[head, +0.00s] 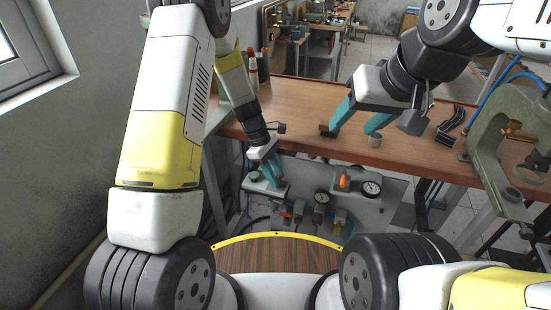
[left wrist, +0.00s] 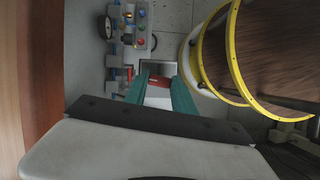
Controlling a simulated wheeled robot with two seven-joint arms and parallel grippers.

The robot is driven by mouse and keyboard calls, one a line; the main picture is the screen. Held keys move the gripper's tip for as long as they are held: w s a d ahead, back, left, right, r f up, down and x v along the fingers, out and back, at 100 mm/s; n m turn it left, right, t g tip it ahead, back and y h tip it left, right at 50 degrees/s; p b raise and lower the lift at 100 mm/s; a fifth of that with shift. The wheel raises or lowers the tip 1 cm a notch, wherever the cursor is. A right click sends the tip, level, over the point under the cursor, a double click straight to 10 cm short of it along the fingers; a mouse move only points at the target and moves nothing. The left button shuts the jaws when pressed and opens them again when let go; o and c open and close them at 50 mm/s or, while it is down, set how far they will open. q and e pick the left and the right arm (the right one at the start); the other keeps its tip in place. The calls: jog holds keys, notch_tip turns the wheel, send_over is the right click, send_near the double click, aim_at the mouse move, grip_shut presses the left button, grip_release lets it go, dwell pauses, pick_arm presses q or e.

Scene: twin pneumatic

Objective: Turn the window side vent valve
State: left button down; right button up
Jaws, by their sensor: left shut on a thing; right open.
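A pneumatic panel (head: 385,212) hangs below the front edge of the workbench, with gauges, tubes and fittings. My left gripper (head: 274,176) reaches down to the panel's left, window side. In the left wrist view its teal fingers (left wrist: 158,82) are closed on a red handle (left wrist: 160,81), which I take as the window side vent valve. In the head view that handle is hidden behind the fingers. An orange knob (head: 344,181) stands on the right half of the panel. My right gripper (head: 352,128) is open above the bench, with nothing seen between its fingers.
A green clamp frame (head: 487,150) stands at the right. The window (head: 25,50) is on the left wall.

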pick_arm(q)
jog(key=m+g+y, duration=0.1)
jog(key=m, duration=0.3)
jog(key=shift+w+d, duration=0.1)
jog(key=shift+w, duration=0.05)
jog(key=m+g+y, duration=0.1)
jog(key=m, duration=0.3)
jog(key=m+y, duration=0.1)
jog(key=m, duration=0.1)
jog(key=m+y, duration=0.1)
jog(key=m, duration=0.1)
jog(key=shift+d+m, duration=0.2)
jog(key=shift+m, duration=0.1)
jog(key=shift+m+y, duration=0.6)
jog(key=shift+m, duration=1.3)
jog(key=c, duration=1)
grip_release()
jog(key=shift+c, duration=0.2)
jog(key=shift+r, duration=0.1)
